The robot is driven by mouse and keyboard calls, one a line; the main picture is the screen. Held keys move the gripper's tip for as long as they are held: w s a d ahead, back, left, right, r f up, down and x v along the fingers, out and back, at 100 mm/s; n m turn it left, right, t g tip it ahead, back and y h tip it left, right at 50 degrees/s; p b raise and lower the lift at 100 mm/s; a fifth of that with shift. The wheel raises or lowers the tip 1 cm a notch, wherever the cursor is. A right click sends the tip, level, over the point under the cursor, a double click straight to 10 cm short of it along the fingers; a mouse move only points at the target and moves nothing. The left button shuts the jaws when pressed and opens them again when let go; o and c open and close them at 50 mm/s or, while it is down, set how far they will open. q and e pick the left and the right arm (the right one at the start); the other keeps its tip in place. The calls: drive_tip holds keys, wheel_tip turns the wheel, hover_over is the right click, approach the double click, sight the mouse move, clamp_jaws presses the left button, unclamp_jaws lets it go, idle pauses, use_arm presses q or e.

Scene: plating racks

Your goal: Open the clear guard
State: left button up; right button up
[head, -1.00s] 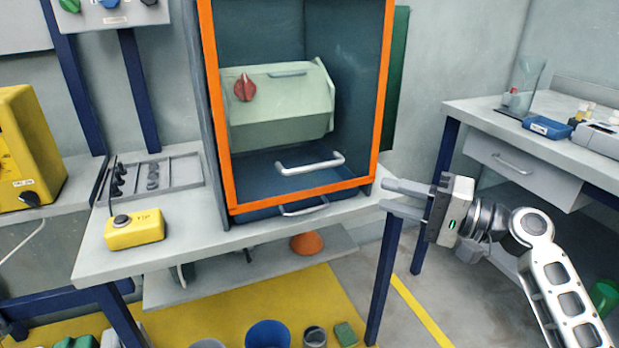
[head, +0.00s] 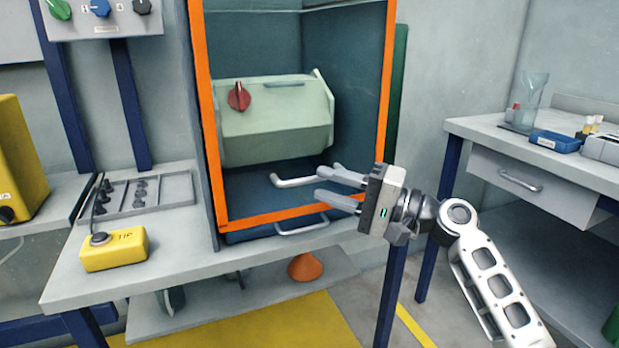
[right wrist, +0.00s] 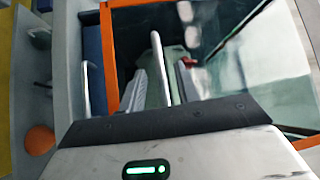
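The clear guard is a see-through panel in an orange frame (head: 208,130) on the front of a dark cabinet. It looks closed. Its metal bar handle (head: 290,181) sits low on the panel and also shows in the right wrist view (right wrist: 158,62). My right gripper (head: 324,183) is open, its fingers pointing left at the handle's right end. I cannot tell whether they touch it. Behind the panel is a pale green housing (head: 275,125) with a red knob (head: 239,97). My left gripper is out of view.
A second handle (head: 302,226) is below the frame. A yellow button box (head: 115,250) and a grey rack tray (head: 150,194) stand on the bench at left. A side table (head: 560,143) with a blue tray is at right. Floor between is clear.

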sight(313, 181)
drive_tip(key=shift+x, duration=2.15)
clamp_jaws()
